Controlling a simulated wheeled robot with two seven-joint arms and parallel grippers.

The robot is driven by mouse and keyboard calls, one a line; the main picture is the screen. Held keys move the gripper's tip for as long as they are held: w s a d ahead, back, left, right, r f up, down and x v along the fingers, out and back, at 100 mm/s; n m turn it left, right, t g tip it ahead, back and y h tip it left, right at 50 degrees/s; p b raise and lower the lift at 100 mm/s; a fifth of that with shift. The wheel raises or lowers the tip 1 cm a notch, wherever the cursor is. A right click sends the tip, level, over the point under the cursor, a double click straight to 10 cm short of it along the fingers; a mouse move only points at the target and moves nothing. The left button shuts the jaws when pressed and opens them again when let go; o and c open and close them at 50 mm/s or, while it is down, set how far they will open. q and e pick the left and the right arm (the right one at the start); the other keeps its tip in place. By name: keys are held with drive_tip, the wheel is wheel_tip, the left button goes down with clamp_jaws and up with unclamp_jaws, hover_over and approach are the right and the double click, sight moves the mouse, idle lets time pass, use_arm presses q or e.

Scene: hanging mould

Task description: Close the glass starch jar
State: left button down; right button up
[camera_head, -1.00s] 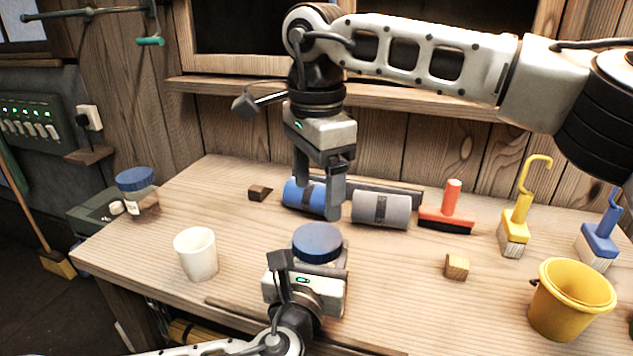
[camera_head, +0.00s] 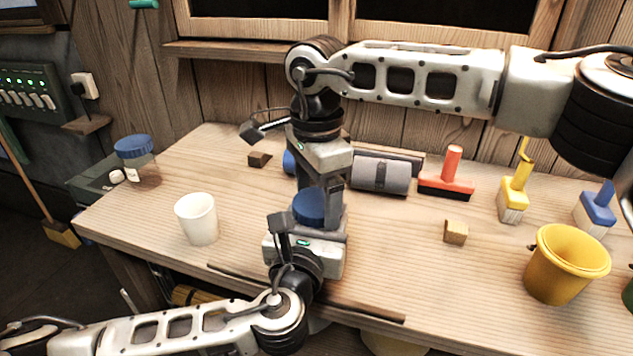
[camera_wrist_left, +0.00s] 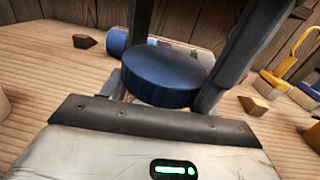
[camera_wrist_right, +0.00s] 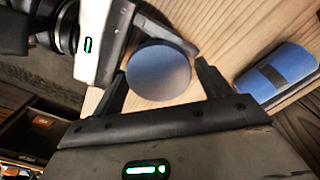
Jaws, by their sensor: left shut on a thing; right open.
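A jar with a round blue lid (camera_head: 308,206) stands near the table's front edge; its body is mostly hidden. My left gripper (camera_head: 308,229) is shut on this jar from the front, below the lid. My right gripper (camera_head: 322,196) is open and points down at the lid. In the right wrist view the lid (camera_wrist_right: 158,72) lies between its fingertips (camera_wrist_right: 165,88), with gaps visible. In the left wrist view the lid (camera_wrist_left: 166,76) looks level, with the right fingers at its sides. Whether the lid is seated on the jar is hidden.
A second blue-lidded glass jar (camera_head: 138,162) stands at the left. A white cup (camera_head: 197,219) is left of my grippers.

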drive_tip(key=c, duration=0.8)
drive_tip(key=m, duration=0.4)
drive_tip(key=shift+w+m, duration=0.1)
drive_tip(key=shift+m, duration=0.2)
drive_tip(key=m, duration=0.3)
use_arm(q)
drive_tip(key=shift+s, duration=0.1)
use_arm(e)
drive_tip(key=o, duration=1.1)
drive_tip(key=shift+o, duration=0.3)
use_arm(q)
drive_tip(key=shift+w+a, duration=0.1)
drive_tip(key=shift+w, duration=0.1)
use_arm(e)
drive_tip(key=shift+s+a, duration=0.1)
drive_tip(key=shift+s, duration=0.15)
